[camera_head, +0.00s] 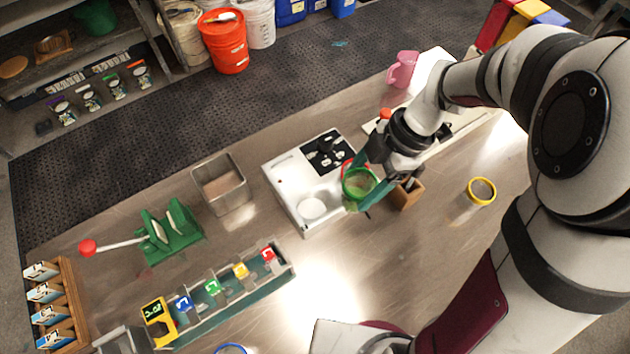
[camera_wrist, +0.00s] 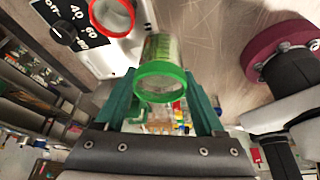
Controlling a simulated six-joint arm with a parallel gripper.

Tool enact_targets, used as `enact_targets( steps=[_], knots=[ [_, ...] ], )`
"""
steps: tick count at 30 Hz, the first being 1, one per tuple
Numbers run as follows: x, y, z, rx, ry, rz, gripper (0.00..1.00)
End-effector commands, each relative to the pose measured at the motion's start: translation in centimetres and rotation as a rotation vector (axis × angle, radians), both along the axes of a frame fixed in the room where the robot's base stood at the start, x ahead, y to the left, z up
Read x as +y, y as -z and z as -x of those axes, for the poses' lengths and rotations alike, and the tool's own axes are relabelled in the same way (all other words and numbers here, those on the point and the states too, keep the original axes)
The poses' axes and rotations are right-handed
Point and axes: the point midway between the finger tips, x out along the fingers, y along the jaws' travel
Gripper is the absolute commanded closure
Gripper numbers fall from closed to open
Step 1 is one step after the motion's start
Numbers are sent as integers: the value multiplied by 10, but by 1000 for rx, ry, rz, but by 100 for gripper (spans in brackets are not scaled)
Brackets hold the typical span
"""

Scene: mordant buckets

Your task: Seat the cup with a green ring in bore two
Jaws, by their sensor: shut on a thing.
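The cup with a green ring (camera_head: 359,186) is a clear cup held up above the table. My gripper (camera_head: 366,190) has its green fingers shut on its sides. In the wrist view the green ring (camera_wrist: 160,83) faces the camera and the clear body (camera_wrist: 163,48) extends away between the fingers. A white unit (camera_head: 290,196) with a black panel and a pale round disc (camera_head: 312,208) stands just left of the held cup. A red-ringed round item (camera_head: 348,168) is at its right side, partly hidden by the gripper. I cannot tell which place is bore two.
A yellow-ringed cup (camera_head: 482,191) stands to the right, and a blue ring (camera_head: 230,349) shows at the bottom edge. A brown wooden block (camera_head: 408,194) is close beside my gripper. A metal bin (camera_head: 221,184), green press (camera_head: 168,230) and divided rack (camera_head: 222,290) stand left.

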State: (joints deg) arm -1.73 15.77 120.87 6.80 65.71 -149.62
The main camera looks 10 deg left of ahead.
Motion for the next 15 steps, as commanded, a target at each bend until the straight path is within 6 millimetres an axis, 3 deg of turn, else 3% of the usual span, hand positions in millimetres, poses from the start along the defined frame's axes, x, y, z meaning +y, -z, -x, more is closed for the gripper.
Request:
enact_targets(
  steps=[9, 15],
  knots=[
    [66, 40, 2, 3, -2, 2, 99],
    [86, 52, 1, 2, 2, 1, 99]
  ],
)
